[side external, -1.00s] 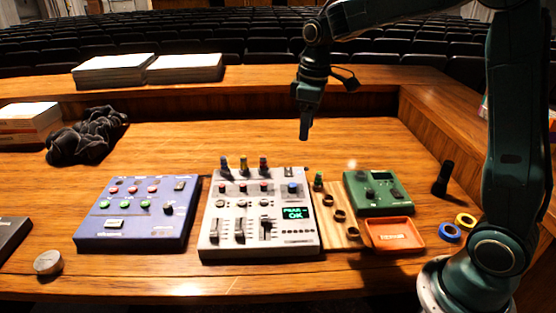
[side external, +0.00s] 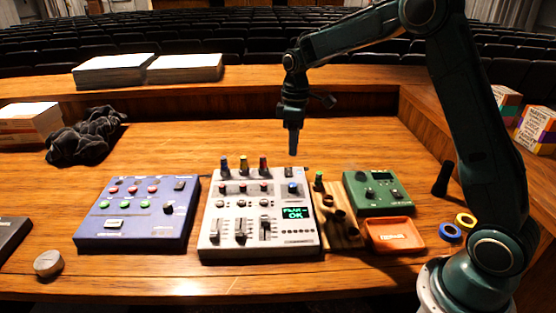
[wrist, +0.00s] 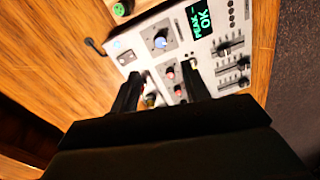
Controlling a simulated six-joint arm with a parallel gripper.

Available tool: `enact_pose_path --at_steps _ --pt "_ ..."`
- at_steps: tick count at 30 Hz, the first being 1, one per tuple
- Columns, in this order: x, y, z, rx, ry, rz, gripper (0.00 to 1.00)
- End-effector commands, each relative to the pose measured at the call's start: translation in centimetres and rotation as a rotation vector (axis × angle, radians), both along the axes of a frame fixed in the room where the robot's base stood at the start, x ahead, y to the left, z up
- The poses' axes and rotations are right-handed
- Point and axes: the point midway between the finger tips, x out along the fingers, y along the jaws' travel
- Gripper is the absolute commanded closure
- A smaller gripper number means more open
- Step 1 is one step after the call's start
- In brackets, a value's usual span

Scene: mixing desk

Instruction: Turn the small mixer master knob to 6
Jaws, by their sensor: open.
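The small mixer (side external: 222,246) is a pale grey box in the middle of the desk, with faders, small knobs and a green-lit screen (side external: 295,212) reading PEAK OK. A blue-capped knob (side external: 292,188), which looks like the master knob, sits at its upper right above the screen. The wrist view also shows this blue knob (wrist: 160,42); its pointer and scale are too small to read. My gripper (side external: 293,152) hangs pointing down above the mixer's back right, over that knob and apart from it. In the wrist view my open gripper (wrist: 161,71) has nothing between its fingers.
Tall coloured knobs (side external: 243,164) rise at the mixer's back. A wooden strip (side external: 350,238) with dark rings, a green box (side external: 376,192) and an orange tray (side external: 396,235) stand right. A blue box (side external: 137,212) stands left. The desk behind the mixer is clear.

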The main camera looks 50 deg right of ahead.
Motion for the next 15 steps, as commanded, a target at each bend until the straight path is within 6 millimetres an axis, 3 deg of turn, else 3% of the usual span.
enact_pose_path --at_steps 15 --pt "-0.3 0.3 -7.1 0.0 0.005 0.0 0.54"
